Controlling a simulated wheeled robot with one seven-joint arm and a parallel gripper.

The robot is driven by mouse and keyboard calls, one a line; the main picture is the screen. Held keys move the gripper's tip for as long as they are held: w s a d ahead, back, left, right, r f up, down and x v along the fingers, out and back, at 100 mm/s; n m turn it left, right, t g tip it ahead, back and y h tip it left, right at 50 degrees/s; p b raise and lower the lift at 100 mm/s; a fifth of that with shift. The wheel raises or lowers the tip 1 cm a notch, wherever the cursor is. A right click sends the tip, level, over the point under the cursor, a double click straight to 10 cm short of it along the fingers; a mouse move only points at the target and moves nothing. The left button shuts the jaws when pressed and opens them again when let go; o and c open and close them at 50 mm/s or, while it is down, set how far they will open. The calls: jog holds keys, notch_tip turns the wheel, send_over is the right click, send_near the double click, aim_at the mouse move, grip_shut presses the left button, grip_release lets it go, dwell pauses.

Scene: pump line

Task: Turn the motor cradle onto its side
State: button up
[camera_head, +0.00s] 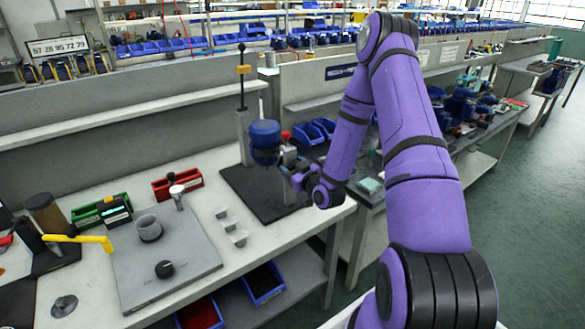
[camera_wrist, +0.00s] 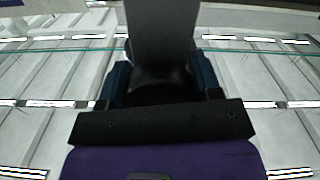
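A blue motor (camera_head: 265,142), which seems to sit in the motor cradle, is upright at the far end of the bench, above a dark mat. A grey post rises just behind it. The cradle itself is hard to make out. My gripper (camera_head: 290,163) is at the motor's right side, close to it or touching. Its fingers are too small and covered to read in the head view. In the wrist view a grey upright bar (camera_wrist: 165,35) stands in front of the dark gripper mount, with dark blue parts on both sides. I cannot tell whether the fingers are closed on anything.
The dark mat (camera_head: 245,195) lies under the motor, near the bench's right end. A red bin (camera_head: 178,185), a green bin (camera_head: 100,210), small grey cups and a grey plate (camera_head: 165,265) with a cup and knob stand to the left. Blue bins (camera_head: 315,131) are behind my wrist.

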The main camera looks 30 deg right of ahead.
jog(key=c, duration=0.5)
jog(key=shift+m, duration=1.5)
jog(key=o, duration=1.3)
jog(key=s, duration=1)
jog(key=shift+s+d, duration=0.2)
jog(key=shift+s, duration=0.2)
